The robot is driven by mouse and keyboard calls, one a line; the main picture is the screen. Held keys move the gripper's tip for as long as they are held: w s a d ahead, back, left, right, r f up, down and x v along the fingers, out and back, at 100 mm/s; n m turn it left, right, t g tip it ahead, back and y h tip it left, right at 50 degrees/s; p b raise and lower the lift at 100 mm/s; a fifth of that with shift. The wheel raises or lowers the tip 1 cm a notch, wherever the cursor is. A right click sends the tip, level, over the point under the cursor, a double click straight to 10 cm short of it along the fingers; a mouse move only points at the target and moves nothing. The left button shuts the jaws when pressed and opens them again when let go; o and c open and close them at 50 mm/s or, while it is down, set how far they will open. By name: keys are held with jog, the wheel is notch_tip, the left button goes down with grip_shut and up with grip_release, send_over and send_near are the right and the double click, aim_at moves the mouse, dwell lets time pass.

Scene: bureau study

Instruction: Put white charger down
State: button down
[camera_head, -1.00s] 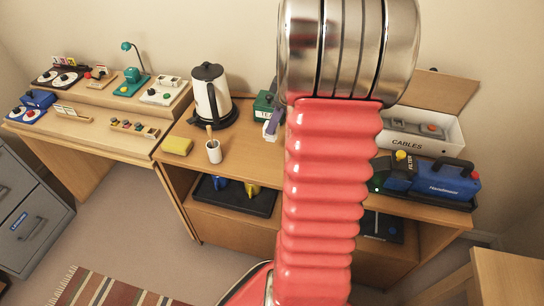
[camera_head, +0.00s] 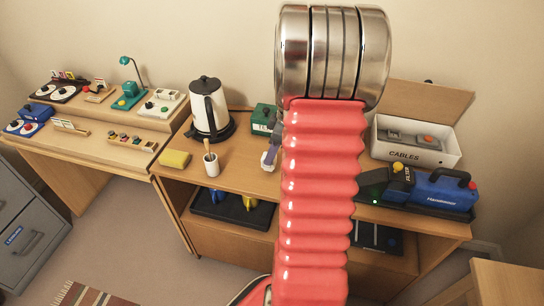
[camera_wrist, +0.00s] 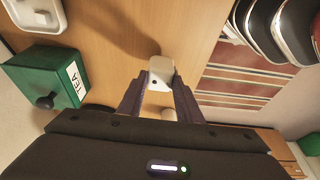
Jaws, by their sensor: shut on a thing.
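The white charger (camera_wrist: 160,72) is a small pale block between the fingertips of my gripper (camera_wrist: 158,88) in the wrist view. The dark purple fingers are shut on its sides. In the head view, the white charger (camera_head: 268,160) shows just left of my red arm, low over the wooden worktop (camera_head: 240,168), with part of my gripper (camera_head: 275,147) above it. The arm hides the rest. A shadow lies on the wood by the charger; I cannot tell whether it touches the surface.
The green tea box (camera_wrist: 45,82) stands close to my gripper. The white cables box (camera_head: 415,142) and blue handheld vacuum (camera_head: 443,190) are to the right. Bare wood lies between mug and charger.

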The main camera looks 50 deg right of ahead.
jog(key=shift+f, duration=1)
jog(key=c, duration=1.3)
grip_release()
jog(key=shift+f, duration=0.1)
jog(key=shift+o, duration=0.2)
jog(key=v, duration=1.2)
